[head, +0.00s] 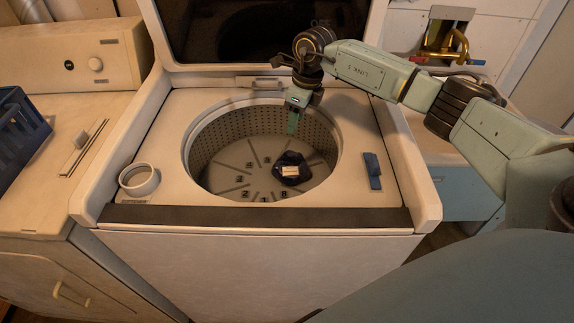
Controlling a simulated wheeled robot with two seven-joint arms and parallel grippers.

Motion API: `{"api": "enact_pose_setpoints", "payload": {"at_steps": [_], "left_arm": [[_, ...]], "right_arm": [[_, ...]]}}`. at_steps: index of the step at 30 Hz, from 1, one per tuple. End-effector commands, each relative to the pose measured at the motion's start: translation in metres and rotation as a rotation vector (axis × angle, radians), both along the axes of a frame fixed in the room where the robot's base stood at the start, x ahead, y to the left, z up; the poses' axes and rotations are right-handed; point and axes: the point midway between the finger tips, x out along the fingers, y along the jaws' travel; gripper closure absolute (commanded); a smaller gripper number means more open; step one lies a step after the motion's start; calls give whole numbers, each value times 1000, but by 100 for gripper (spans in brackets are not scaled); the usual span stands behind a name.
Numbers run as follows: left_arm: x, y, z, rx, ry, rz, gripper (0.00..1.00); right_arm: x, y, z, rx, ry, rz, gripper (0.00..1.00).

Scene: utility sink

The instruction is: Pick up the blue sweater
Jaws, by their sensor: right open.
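A small dark blue bundle of cloth (291,160), which looks like the blue sweater, lies on the floor of the washer drum (212,140). A pale cream patch shows on top of it. My right gripper (293,128) reaches in from the right and points down into the drum opening. It is above and behind the cloth, apart from it, and holds nothing that I can see. Its fingers show nearly edge-on. My left gripper is not in view.
The washer lid (262,35) stands open behind the drum. A white ring (139,180) sits on the washer top at left, and a blue clip-like object (372,170) at right. A dark blue basket (18,130) stands on the neighbouring machine at far left.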

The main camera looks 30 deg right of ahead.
Motion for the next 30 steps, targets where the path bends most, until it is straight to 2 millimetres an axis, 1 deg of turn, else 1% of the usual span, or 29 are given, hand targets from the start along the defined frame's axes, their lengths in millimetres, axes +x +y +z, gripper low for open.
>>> {"api": "enact_pose_setpoints", "payload": {"at_steps": [1, 2, 5, 12, 15, 20, 22, 27, 30], "left_arm": [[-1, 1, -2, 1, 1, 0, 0], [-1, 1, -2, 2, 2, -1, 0], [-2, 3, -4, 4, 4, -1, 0], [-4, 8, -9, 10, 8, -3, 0], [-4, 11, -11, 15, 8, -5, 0], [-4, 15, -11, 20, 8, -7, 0], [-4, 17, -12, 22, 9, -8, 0], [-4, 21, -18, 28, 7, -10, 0], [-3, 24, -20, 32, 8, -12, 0]], "right_arm": [[0, -10, 1, -30, 12, -8, 53], [-1, -13, 0, -43, 18, -11, 53], [-1, -17, -12, -57, 29, -14, 53], [3, -12, -59, -55, 28, -12, 53], [5, -11, -71, -54, 26, -13, 53], [7, -10, -81, -52, 25, -12, 53], [8, -9, -88, -52, 26, -12, 53], [14, -6, -113, -51, 27, -13, 53], [15, -6, -125, -52, 25, -13, 53]]}}
